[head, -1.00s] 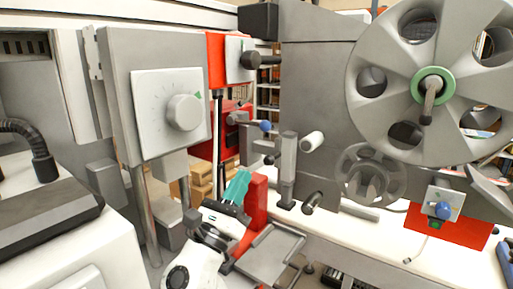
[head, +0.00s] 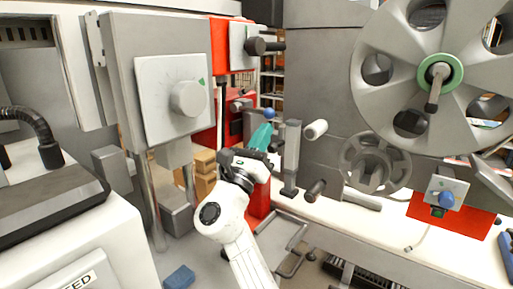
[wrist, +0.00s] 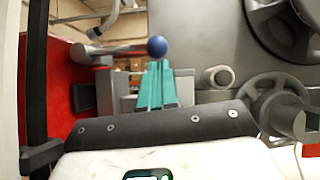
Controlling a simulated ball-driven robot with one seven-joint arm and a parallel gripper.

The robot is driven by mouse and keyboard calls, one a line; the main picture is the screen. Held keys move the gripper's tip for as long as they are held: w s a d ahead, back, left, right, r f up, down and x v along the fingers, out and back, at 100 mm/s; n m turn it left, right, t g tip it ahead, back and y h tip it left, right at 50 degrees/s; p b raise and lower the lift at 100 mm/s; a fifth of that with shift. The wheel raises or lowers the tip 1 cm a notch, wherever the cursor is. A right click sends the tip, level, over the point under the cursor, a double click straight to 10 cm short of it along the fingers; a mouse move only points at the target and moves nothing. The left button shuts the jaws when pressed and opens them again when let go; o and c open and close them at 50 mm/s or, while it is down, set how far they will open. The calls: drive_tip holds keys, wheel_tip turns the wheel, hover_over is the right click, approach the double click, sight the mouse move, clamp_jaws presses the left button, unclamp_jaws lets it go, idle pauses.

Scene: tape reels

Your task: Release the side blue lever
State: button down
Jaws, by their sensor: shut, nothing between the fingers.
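A lever with a blue ball knob (head: 268,114) sticks out beside the red part of the machine in the head view. The blue knob (wrist: 157,46) also shows in the wrist view, just beyond my fingertips. My gripper (head: 266,129) has teal fingers, shut with nothing between them, and points up just below the knob. In the wrist view the fingers (wrist: 156,68) lie side by side and their tips overlap the knob's lower edge; I cannot tell whether they touch it. A second blue knob (head: 446,199) sits on a small grey plate at the right, far from my gripper.
A grey post (head: 291,160) and a light-ended roller (head: 316,129) stand just right of my gripper. A grey box with a dial (head: 187,99) is at the left, a large reel (head: 404,92) at the right. A red block (head: 259,199) is below my gripper.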

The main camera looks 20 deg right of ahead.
sight(270, 113)
drive_tip(key=shift+w+d+r, duration=0.15)
drive_tip(key=shift+r+p, duration=0.15)
drive_tip(key=shift+p, duration=0.15)
drive_tip(key=shift+r+n+t+y+p, duration=0.2)
drive_tip(key=shift+n+t+y+p, duration=0.1)
drive_tip(key=shift+n+p, duration=0.3)
drive_tip(key=shift+r+p, duration=0.1)
drive_tip(key=shift+p, duration=0.3)
drive_tip(key=n+p, duration=0.1)
drive_tip(key=p, duration=0.1)
drive_tip(key=r+n+t+y+p, duration=0.1)
drive_tip(key=p, duration=0.1)
drive_tip(key=r+n+y+p, duration=0.1)
drive_tip(key=shift+s+d+r+t+p, duration=0.2)
drive_tip(key=shift+s+d+t+p, duration=0.1)
drive_tip(key=shift+p, duration=0.1)
drive_tip(key=shift+w+a+r+n+t+y+p, duration=0.2)
drive_tip(key=shift+r+n+y+p, duration=0.6)
drive_tip(key=shift+p, duration=1.15)
drive_tip(key=shift+w+a+r+n+t+y+p, duration=0.1)
drive_tip(key=shift+r+n+t+y+p, duration=0.35)
drive_tip(key=shift+r+n+p, duration=1.1)
drive_tip(key=shift+w+a+r+n+t+y+p, duration=0.2)
drive_tip(key=shift+n+y+p, duration=0.55)
drive_tip(key=shift+p, duration=1.6)
drive_tip(key=shift+s+d+r, duration=0.1)
drive_tip(key=shift+r, duration=0.05)
